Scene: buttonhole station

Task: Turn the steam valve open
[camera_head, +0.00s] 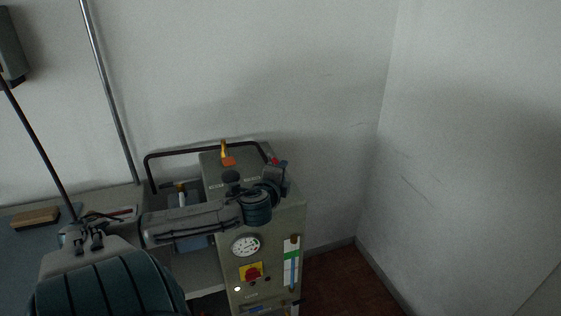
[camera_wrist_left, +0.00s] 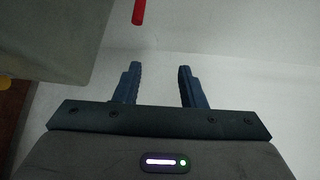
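The grey-green boiler cabinet (camera_head: 215,190) stands against the wall, with a dial gauge (camera_head: 245,246) and a red knob on a yellow plate (camera_head: 251,272) on its front. An orange-yellow fitting (camera_head: 225,152) stands on its top. A small red part (camera_head: 274,160) shows at the top right edge; I cannot tell which part is the steam valve. My left gripper (camera_head: 283,167) is beside that right edge, near the red part. In the left wrist view my left gripper (camera_wrist_left: 158,82) is open and empty. A red rod end (camera_wrist_left: 138,11) lies beyond its fingertips, apart from them. My right gripper is not seen.
A dark rail (camera_head: 195,151) runs behind the cabinet top. A sight glass (camera_head: 291,264) is on the cabinet's front right. A worktable with a wooden block (camera_head: 35,218) is at left. The floor (camera_head: 340,283) right of the cabinet is free up to the wall.

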